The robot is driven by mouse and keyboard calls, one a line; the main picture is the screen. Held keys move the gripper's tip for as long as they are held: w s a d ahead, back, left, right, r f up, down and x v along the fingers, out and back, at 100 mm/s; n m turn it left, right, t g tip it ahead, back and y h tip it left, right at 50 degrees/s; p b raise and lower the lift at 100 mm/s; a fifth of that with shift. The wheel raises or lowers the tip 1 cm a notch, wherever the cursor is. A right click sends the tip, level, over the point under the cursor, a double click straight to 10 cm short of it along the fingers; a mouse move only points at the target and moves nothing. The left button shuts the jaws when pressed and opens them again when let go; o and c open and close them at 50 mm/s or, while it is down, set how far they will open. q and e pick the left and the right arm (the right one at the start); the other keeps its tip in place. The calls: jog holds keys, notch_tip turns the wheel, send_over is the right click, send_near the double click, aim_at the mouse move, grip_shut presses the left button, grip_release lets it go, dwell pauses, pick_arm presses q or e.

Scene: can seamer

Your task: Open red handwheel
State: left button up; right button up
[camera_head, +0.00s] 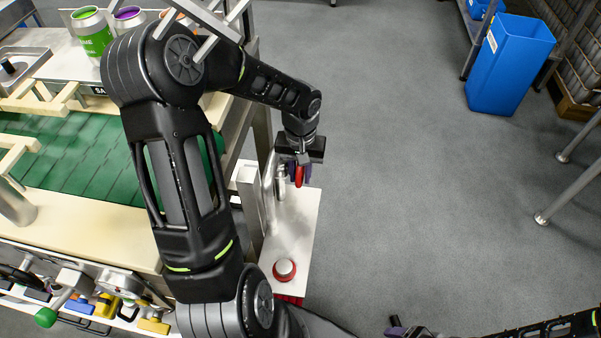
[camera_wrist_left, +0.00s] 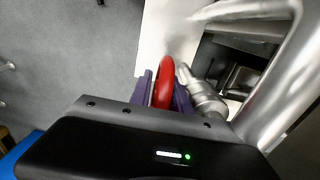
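The red handwheel (camera_head: 299,176) sits on a metal valve beside the machine's right side. In the left wrist view the handwheel (camera_wrist_left: 163,82) appears edge-on, with its metal valve stem to the right. My left gripper (camera_head: 301,172) reaches down over it. Its purple fingers (camera_wrist_left: 165,94) lie on both sides of the wheel, close against it, and appear shut on it. They hide part of the wheel's near side. My right gripper (camera_head: 408,331) shows only partly at the bottom edge of the head view, and its fingers are unclear.
The green conveyor (camera_head: 70,160) and cans (camera_head: 92,35) are left. Pipes (camera_wrist_left: 285,85) run close to the wheel. Floor at right is clear up to a blue bin (camera_head: 508,65).

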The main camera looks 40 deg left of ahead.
pick_arm(q)
jog(key=shift+c, duration=0.3)
grip_shut()
pick_arm(e)
jog(key=shift+f, duration=0.1)
